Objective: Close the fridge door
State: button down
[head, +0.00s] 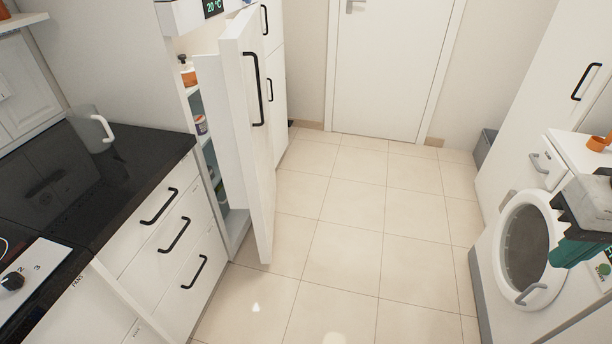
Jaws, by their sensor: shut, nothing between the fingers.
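The white fridge door (240,160) stands partly open, swung out from the fridge (188,105) over the tiled floor. A long black handle (257,88) runs down its outer face. Behind the door I see part of the shelves, with a pump bottle (187,72) and a small jar (201,125) on them. The door hides most of the inside. My gripper (572,252), grey with teal fingers, is at the right edge in front of the washing machine. It is shut and empty, far from the door.
A black worktop (100,185) over white drawers (172,240) lies on the left, with a glass jug (92,125) on it. A washing machine (483,250) stands on the right. The tiled floor (340,230) between is clear up to the far white door (393,65).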

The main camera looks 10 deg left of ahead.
aim_at(232, 82)
jog(key=z, duration=0.2)
jog(key=k, duration=0.35)
jog(key=u, duration=0.9)
jog(key=i, duration=1.7)
jog(key=z, duration=0.2)
